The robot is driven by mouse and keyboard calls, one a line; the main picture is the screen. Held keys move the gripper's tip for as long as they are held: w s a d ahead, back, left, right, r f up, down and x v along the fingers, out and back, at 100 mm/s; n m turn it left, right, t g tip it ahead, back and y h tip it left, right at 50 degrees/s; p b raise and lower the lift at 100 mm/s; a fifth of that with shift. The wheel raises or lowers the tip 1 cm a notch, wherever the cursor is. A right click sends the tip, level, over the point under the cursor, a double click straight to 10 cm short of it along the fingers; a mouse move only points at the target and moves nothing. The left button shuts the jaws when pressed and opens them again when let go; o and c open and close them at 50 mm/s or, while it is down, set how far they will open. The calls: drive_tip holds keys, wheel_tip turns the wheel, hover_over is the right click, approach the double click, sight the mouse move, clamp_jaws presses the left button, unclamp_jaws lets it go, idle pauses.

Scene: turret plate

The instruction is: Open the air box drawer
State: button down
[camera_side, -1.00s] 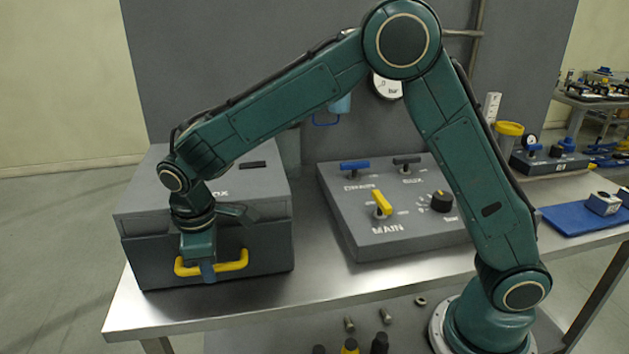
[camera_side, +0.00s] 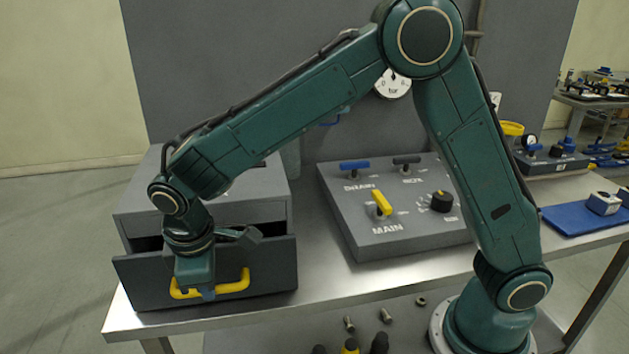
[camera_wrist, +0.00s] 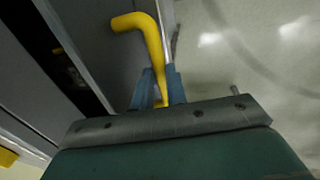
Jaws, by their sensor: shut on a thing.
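The air box (camera_side: 262,191) is a grey box at the left of the steel bench. Its drawer (camera_side: 275,262) stands partly open, pulled out toward the bench's front edge, with a dark gap above its front. A yellow handle (camera_side: 234,286) is on the drawer front. My gripper (camera_side: 207,293) is shut on the handle. In the wrist view the blue fingers (camera_wrist: 158,88) lie on both sides of the yellow handle bar (camera_wrist: 150,45). The inside of the drawer is mostly dark or hidden by my arm.
A grey panel (camera_side: 350,232) with blue, black and yellow levers and a black knob stands right of the box. Bare bench top (camera_side: 318,275) lies between the drawer and my base. A blue mat (camera_side: 580,221) lies at the far right.

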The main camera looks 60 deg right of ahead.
drive_tip(key=s+a, duration=0.6)
drive_tip(key=shift+s+a, duration=0.3)
drive_tip(key=shift+a, duration=0.1)
drive_tip(key=c, duration=1.4)
unclamp_jaws()
drive_tip(key=shift+r, duration=0.1)
wheel_tip(320, 180, up, 14)
drive_tip(key=s+a, duration=0.1)
drive_tip(key=s, duration=0.1)
drive_tip(key=shift+a+f, duration=0.25)
drive_tip(key=shift+a, duration=0.1)
drive_tip(key=shift+d, duration=0.1)
